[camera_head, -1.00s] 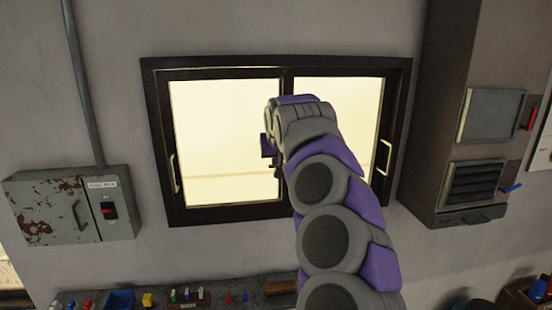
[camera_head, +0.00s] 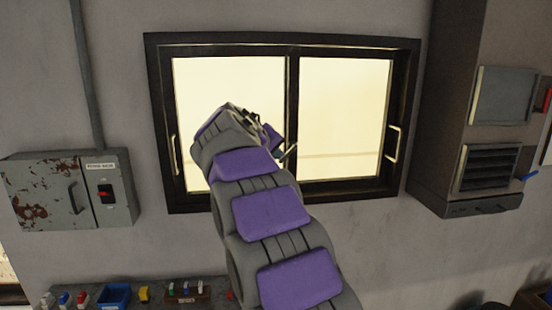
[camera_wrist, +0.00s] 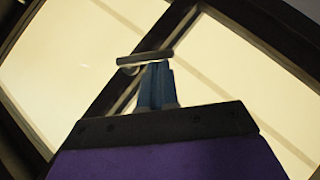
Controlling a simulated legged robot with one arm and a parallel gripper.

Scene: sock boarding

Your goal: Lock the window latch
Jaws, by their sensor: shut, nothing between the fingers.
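The two-pane window (camera_head: 292,80) has a dark frame with a central upright between its panes. The window latch (camera_head: 290,152) is a small metal lever low on that upright, partly hidden by my gripper in the head view. In the wrist view the latch (camera_wrist: 146,58) is a grey bar with a rounded end at its left, crossing the upright. My gripper (camera_wrist: 157,72) is shut and empty, its blue fingertips just below the bar; whether they touch it I cannot tell. In the head view my gripper (camera_head: 272,138) is just left of the latch.
Pull handles sit on the window's left side (camera_head: 175,155) and right side (camera_head: 394,143). A rusty switch box (camera_head: 60,192) is on the wall at left, a tall cabinet (camera_head: 442,110) at right. A shelf with small items (camera_head: 215,288) runs below.

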